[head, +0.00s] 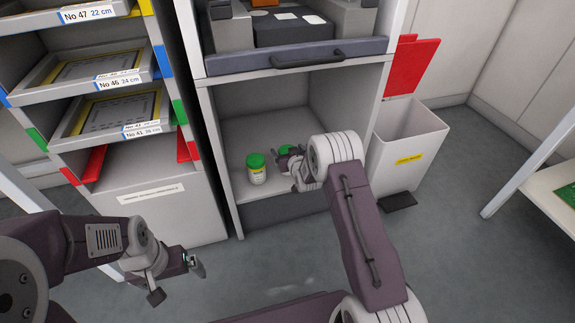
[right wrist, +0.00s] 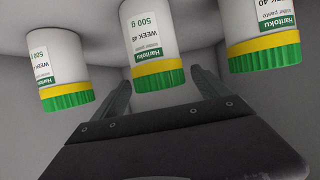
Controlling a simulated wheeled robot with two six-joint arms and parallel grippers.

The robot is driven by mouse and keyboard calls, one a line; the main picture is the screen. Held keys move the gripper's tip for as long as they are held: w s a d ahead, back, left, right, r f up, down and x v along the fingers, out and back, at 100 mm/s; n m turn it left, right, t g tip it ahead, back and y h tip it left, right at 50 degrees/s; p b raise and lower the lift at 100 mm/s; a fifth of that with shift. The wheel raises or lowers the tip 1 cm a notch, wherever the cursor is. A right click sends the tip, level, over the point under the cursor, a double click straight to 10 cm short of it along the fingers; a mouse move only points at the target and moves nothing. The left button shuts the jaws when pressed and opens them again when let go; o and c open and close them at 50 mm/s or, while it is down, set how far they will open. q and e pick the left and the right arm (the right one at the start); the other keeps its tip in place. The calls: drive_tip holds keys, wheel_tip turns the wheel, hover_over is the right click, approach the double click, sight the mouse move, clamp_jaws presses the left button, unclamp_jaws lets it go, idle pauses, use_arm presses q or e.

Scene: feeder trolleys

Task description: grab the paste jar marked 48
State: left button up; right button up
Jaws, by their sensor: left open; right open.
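Three white paste jars with green lids and yellow bands stand in the open lower bay of the cabinet. The right wrist view shows them upside down: a left jar (right wrist: 60,75), a middle jar (right wrist: 152,45) whose label seems to read WEEK 48, and a right jar (right wrist: 262,35) reading WEEK 40. The left jar's number is unclear. My right gripper (head: 287,160) is open, its fingers on either side of the middle jar's lid end; contact cannot be told. In the head view one jar (head: 256,170) stands clear and another's lid (head: 285,149) shows behind the gripper. My left gripper (head: 177,283) is open and empty, low at left.
The bay's side walls and the drawer (head: 290,58) above enclose the jars. A tray rack (head: 150,190) stands left. A white bin (head: 408,150) with a red lid (head: 412,66) stands right. The floor in front is open.

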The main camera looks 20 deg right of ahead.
drive_tip(key=shift+w+f+b, duration=0.75)
drive_tip(key=shift+w+f, duration=0.2)
drive_tip(key=shift+w, duration=0.3)
drive_tip(key=shift+w+r, duration=0.1)
drive_tip(key=shift+w, duration=0.1)
use_arm(q)
wheel_tip(320, 180, down, 3)
use_arm(e)
drive_tip(key=shift+r, duration=0.1)
clamp_jaws()
